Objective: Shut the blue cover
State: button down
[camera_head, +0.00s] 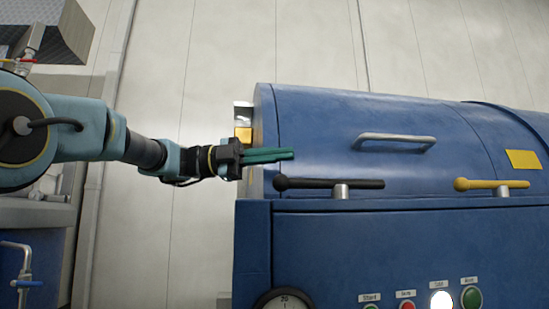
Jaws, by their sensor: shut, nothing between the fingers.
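The blue cover (345,125) is a curved, rounded lid on top of a blue machine (400,250). A metal bar handle (394,139) is fixed on its front face. The cover's lower edge appears to lie close along the top of the machine body; I cannot tell whether it is fully down. My gripper (292,155) reaches in from the left, its green fingers shut with nothing between them. The fingertips are in front of the cover's left part, left of the bar handle and just above the black lever. I cannot tell whether they touch the cover.
A black lever (328,184) and a yellow lever (490,184) sit along the machine's top front edge. Below are several buttons, one a lit white one (441,301), and a gauge (286,302). A yellow plate (523,160) is at the right.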

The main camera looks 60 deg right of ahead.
jog(key=shift+w+a+r, duration=0.1)
jog(key=shift+w+a, duration=0.35)
jog(key=shift+a, duration=0.35)
jog(key=v, duration=0.8)
jog(key=shift+w+p, duration=0.15)
jog(key=shift+p, duration=0.2)
jog(key=shift+d, duration=0.15)
